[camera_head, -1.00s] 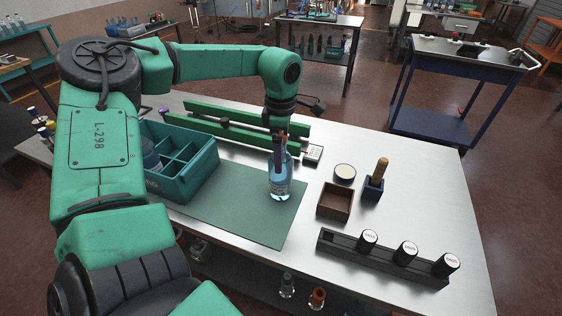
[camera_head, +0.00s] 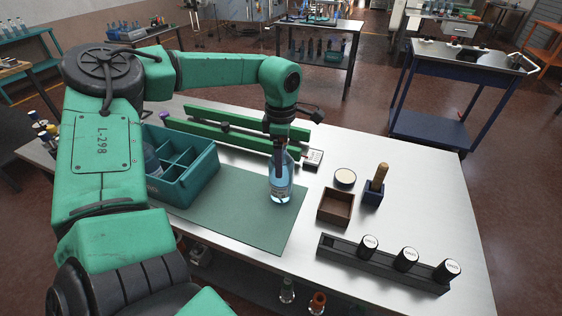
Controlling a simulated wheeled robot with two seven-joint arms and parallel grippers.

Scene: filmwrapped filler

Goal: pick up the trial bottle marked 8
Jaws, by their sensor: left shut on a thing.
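A clear bottle with blue liquid (camera_head: 281,190) stands upright on the green mat (camera_head: 233,211), near its right side. I cannot read a number on it. My left gripper (camera_head: 279,156) comes down from above and is shut on the bottle's upper part. The fingers and wrist hide the bottle's top. Another bottle (camera_head: 152,160) sits in the teal divided crate (camera_head: 185,183) at the left, partly hidden by my left arm. My right gripper does not show.
A green rail (camera_head: 220,134) runs behind the mat, with a small grey device (camera_head: 313,158) at its end. At the right are a wooden box (camera_head: 335,207), a round tin (camera_head: 345,177), a blue holder (camera_head: 374,192) with a wooden handle, and a dark rack (camera_head: 380,264) with black-sided, white-topped containers.

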